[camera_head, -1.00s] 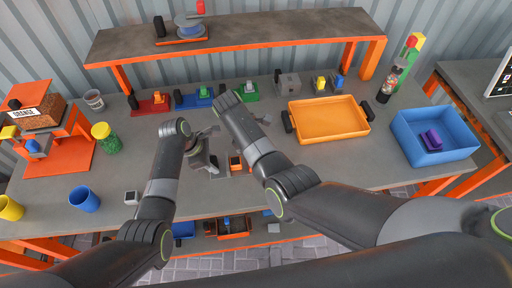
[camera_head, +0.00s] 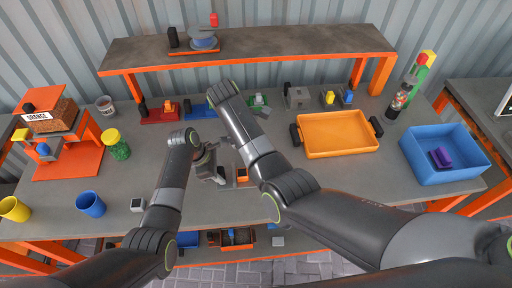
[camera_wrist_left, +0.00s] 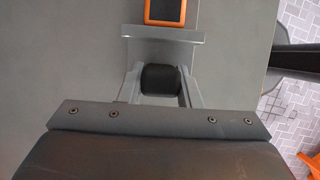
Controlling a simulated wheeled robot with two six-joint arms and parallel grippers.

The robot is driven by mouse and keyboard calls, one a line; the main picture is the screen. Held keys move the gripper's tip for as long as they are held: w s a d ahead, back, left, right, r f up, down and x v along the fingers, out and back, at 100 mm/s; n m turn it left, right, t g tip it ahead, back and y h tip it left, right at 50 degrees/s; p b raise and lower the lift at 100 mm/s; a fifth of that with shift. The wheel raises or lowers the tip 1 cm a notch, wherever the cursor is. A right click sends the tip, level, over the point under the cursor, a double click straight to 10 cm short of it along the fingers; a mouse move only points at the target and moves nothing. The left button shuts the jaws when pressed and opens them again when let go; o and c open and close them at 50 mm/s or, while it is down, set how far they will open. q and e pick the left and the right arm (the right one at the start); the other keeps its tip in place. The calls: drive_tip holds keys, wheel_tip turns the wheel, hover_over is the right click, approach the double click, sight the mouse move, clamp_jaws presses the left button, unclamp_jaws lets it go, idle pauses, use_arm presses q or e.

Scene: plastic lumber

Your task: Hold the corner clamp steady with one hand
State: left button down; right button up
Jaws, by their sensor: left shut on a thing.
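The corner clamp is a grey metal piece on the bench, partly hidden by my arms in the head view (camera_head: 221,174). In the left wrist view its grey plate (camera_wrist_left: 165,33) lies ahead of the fingers, and its black knob (camera_wrist_left: 160,78) sits between them. My left gripper (camera_head: 208,168) is shut on the clamp by this knob; its fingers also show in the left wrist view (camera_wrist_left: 160,88). An orange-rimmed dark piece (camera_wrist_left: 165,11) is beside the plate's far edge, also seen in the head view (camera_head: 241,175).
An orange tray (camera_head: 337,152) and a blue bin (camera_head: 445,178) with a purple piece stand to the right. A red tray (camera_head: 160,116) and a blue tray (camera_head: 198,111) lie behind. Cups and an orange stand (camera_head: 70,163) are at left. The bench's front edge is near.

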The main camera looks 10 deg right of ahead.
use_arm(q)
drive_tip(key=c, duration=1)
unclamp_jaws()
drive_tip(key=shift+o, duration=0.2)
